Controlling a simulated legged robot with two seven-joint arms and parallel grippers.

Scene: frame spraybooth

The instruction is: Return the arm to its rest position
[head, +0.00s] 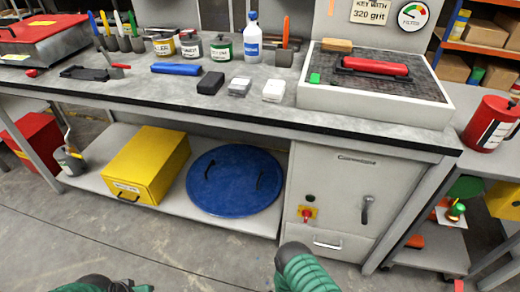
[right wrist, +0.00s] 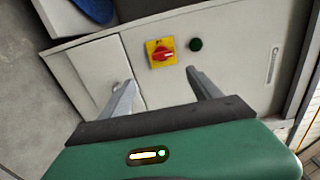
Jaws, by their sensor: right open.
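My right gripper (right wrist: 162,92) shows in the right wrist view with its two grey fingers spread apart and nothing between them. It points at the front of the grey cabinet (right wrist: 240,65), near a red rotary switch on a yellow plate (right wrist: 161,54) and a dark green button (right wrist: 195,44). In the head view part of my right arm, green and ribbed, rises from the bottom edge in front of the cabinet (head: 330,180); its fingers cannot be made out there. Green and dark parts of my left arm show at the bottom left, with no left fingers visible.
The workbench (head: 140,97) spans the view, with bottles, cans, blocks and a blue roll (head: 176,69) on top. A white-framed box with a dark grille (head: 375,107) stands at its right. A yellow box (head: 147,165) and blue lid (head: 235,180) lie below. The floor in front is clear.

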